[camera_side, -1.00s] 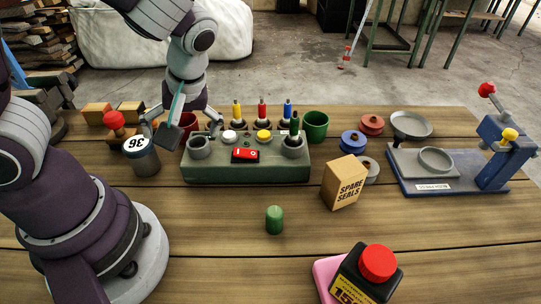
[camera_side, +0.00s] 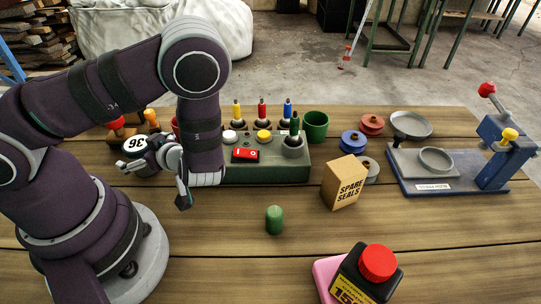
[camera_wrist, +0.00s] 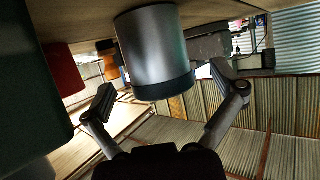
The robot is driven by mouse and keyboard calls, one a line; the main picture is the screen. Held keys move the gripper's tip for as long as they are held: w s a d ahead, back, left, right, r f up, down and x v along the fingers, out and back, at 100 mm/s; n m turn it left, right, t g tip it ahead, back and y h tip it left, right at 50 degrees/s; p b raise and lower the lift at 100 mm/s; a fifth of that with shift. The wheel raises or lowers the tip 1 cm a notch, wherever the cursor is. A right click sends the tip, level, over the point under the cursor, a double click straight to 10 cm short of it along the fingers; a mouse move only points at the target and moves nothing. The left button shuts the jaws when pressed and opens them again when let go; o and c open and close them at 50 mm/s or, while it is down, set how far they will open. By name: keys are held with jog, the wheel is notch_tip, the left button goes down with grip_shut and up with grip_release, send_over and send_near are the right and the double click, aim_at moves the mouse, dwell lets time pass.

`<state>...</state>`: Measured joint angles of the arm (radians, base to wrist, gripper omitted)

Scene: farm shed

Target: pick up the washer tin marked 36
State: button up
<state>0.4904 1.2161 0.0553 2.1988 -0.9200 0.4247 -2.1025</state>
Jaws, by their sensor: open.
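In the wrist view the tin (camera_wrist: 152,45) is a grey metal cylinder with a dark band, seen upside down. My gripper (camera_side: 138,157) is turned sideways, low over the bench, facing the tin. In the wrist view its two open fingers (camera_wrist: 163,84) are spread on either side of the tin's banded end, with gaps showing. I cannot tell how deep the tin sits between them.
A green control panel (camera_side: 268,171) stands right of my gripper. A red mug (camera_wrist: 62,72) and an orange object (camera_wrist: 111,64) are near the tin. A spare seals box (camera_side: 345,184) and small green cylinder (camera_side: 274,220) are further right. The front bench centre is mostly clear.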

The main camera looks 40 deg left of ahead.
jog(key=shift+x, duration=0.8)
jog(key=c, duration=1.3)
